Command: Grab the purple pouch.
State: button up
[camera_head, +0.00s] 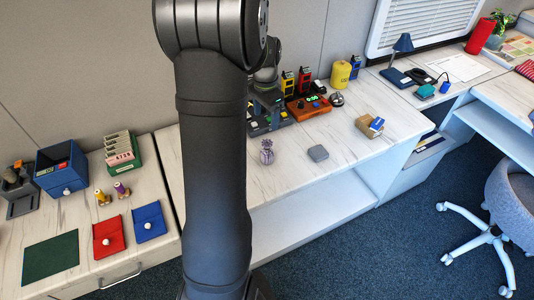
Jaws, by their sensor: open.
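My gripper (267,97) shows small and partly hidden behind my arm, in front of the dark devices at the back of the counter. It is open and apart from the pouch, farther back. Its fingertips are hard to make out against the dark devices.
Behind are a red-brown box with a green display (308,107) and a yellow canister (341,74). A brown box (367,127) lies farther right. The counter in front of the pouch is clear.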

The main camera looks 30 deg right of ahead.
aim_at(266, 142)
notch_tip(266, 142, down, 12)
jog(key=shift+f, duration=0.1)
jog(key=f, duration=0.5)
jog(key=shift+s, duration=0.3)
jog(key=c, duration=1.1)
